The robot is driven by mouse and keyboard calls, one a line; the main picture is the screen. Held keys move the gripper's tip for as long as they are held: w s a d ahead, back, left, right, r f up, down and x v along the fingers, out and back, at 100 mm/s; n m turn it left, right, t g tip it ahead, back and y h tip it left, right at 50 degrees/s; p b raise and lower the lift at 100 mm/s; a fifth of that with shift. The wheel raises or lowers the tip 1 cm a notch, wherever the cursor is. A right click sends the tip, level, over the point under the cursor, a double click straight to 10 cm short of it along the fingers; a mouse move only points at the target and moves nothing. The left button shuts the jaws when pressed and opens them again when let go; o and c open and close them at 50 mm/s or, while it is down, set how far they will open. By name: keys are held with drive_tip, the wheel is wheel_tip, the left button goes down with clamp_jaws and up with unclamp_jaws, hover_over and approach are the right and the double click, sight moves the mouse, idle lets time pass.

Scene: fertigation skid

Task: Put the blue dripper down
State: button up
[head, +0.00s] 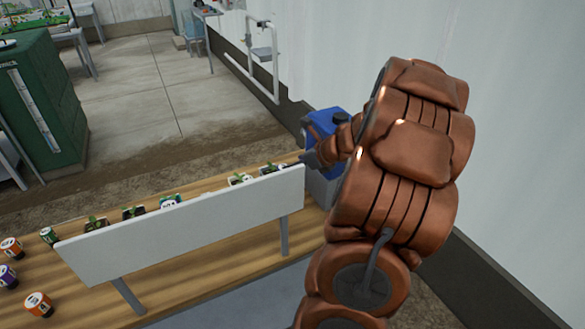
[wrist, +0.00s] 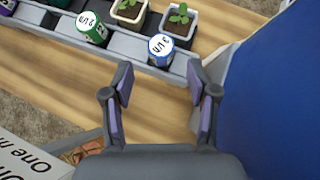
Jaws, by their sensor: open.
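The blue dripper (wrist: 160,51), a small white-topped can with a blue band, stands upright at the front of the grey rack (wrist: 135,46) in the wrist view. My gripper (wrist: 160,76) is open, with one finger on each side of the space just short of the dripper. The fingers look clear of the dripper, and nothing is held between them. I cannot tell how deep the dripper sits in its slot. In the head view my gripper (head: 308,160) is small and partly hidden by my arm, beyond the right end of the white panel.
A green dripper (wrist: 92,29) and potted seedlings (wrist: 178,20) stand close by in the rack. A large blue thing (wrist: 275,100) closes off the right side. In the head view, more drippers, such as an orange one (head: 39,305), stand at left; a white panel (head: 190,232) fronts the rack.

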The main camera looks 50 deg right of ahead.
drive_tip(key=shift+v, duration=1.15)
drive_tip(key=shift+w, duration=0.1)
